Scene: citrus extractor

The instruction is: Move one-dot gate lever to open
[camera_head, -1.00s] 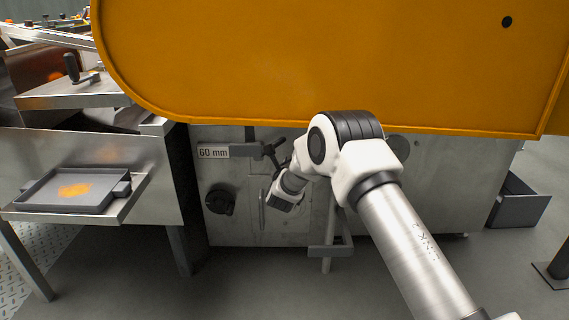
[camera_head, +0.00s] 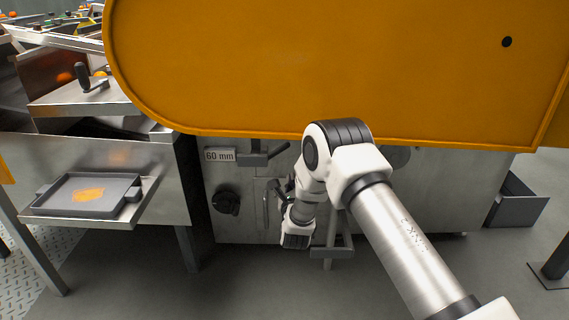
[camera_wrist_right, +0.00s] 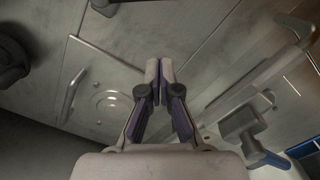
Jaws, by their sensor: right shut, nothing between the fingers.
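A dark lever (camera_head: 268,157) sticks out to the right beside the "60 mm" plate (camera_head: 219,155) on the machine's grey front, under the orange housing. No dot marking shows on it, so I cannot tell whether it is the one-dot gate lever. My right gripper (camera_head: 278,188) is below this lever and apart from it, partly hidden by my wrist. In the right wrist view, its fingers (camera_wrist_right: 159,78) are closed together and empty, in front of bare metal panels. My left gripper is not in view.
A black round knob (camera_head: 226,201) sits left of my gripper. A slim door handle (camera_wrist_right: 73,94) and a grey bracket (camera_wrist_right: 243,125) flank my fingers in the wrist view. The orange housing (camera_head: 330,65) overhangs above. A grey tray (camera_head: 88,195) stands at left.

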